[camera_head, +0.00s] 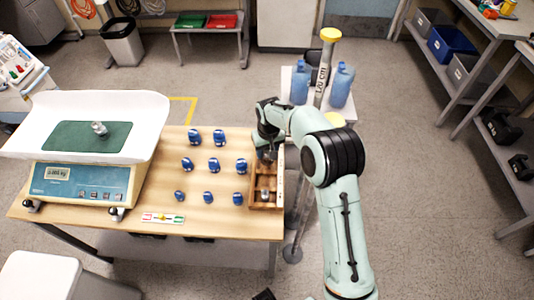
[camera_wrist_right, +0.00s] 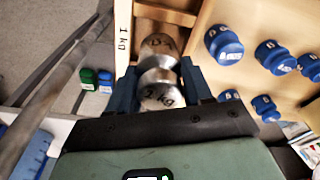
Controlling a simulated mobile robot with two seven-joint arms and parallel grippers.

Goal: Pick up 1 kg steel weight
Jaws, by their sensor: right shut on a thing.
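In the right wrist view a shiny steel weight (camera_wrist_right: 160,97) with a "kg" marking sits between the two blue fingers of my right gripper (camera_wrist_right: 160,85). The gripper is shut on it. More rounded steel with a marking shows just beyond; I cannot tell whether it is the same weight. In the head view my right gripper (camera_head: 267,154) is low over the far part of the wooden box (camera_head: 265,207), hiding what it holds. Another steel weight (camera_head: 265,194) stands in the near part of the box. My left gripper is not in view.
Several blue weights (camera_head: 214,165) stand on the wooden table (camera_head: 165,226) left of the box. A scale (camera_head: 80,183) at the left carries a small steel weight (camera_head: 99,128) on its green mat. Blue bottles (camera_head: 341,85) and a yellow-capped column (camera_head: 330,36) stand behind my right arm.

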